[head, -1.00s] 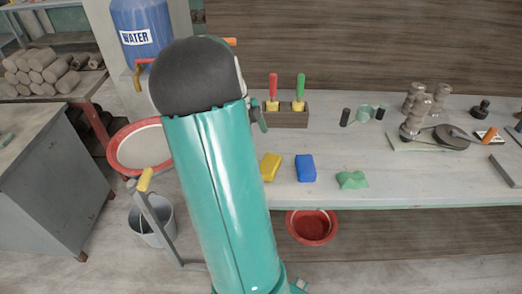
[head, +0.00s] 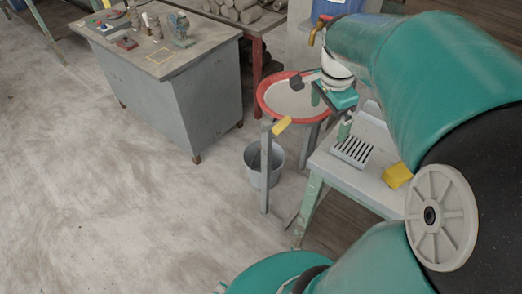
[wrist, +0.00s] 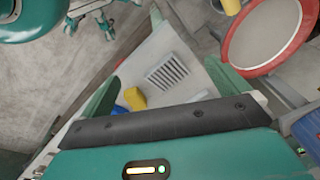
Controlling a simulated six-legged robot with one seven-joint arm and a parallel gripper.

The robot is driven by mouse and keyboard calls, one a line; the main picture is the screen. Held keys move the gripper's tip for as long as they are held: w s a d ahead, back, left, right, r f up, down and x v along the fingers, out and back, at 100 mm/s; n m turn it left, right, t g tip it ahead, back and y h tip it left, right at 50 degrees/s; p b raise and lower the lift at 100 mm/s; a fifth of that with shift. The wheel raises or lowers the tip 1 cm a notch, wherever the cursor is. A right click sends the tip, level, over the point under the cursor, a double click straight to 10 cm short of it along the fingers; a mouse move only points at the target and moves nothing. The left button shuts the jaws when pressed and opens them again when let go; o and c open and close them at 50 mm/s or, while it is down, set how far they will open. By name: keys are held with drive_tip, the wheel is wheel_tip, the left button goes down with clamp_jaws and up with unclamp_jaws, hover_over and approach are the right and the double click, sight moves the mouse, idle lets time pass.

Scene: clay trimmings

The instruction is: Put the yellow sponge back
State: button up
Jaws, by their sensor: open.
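The yellow sponge (head: 397,175) lies on the left end of the pale workbench (head: 372,190), partly beside my arm in the head view. It also shows in the wrist view (wrist: 134,98), with part of the blue sponge (wrist: 118,109) next to it. A white slotted rack (head: 353,150) lies near the bench's left end, and in the wrist view (wrist: 166,74) it shows between my fingers. My gripper (head: 321,106) is open and empty, above the area between the red-rimmed basin and the bench end. It is apart from the sponge.
A grey cabinet (head: 180,100) stands farther back. Open floor lies at left.

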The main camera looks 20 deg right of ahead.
drive_tip(key=s+a+r+n+t, duration=0.1)
drive_tip(key=s+a+n+t, duration=0.1)
drive_tip(key=a+n, duration=0.7)
drive_tip(key=s+a+r+n+t+y, duration=0.1)
drive_tip(key=s+a+n, duration=0.3)
drive_tip(key=a+n, duration=0.5)
drive_tip(key=shift+a+r+t, duration=0.35)
drive_tip(key=shift+a+t, duration=0.55)
drive_tip(key=shift+a, duration=0.35)
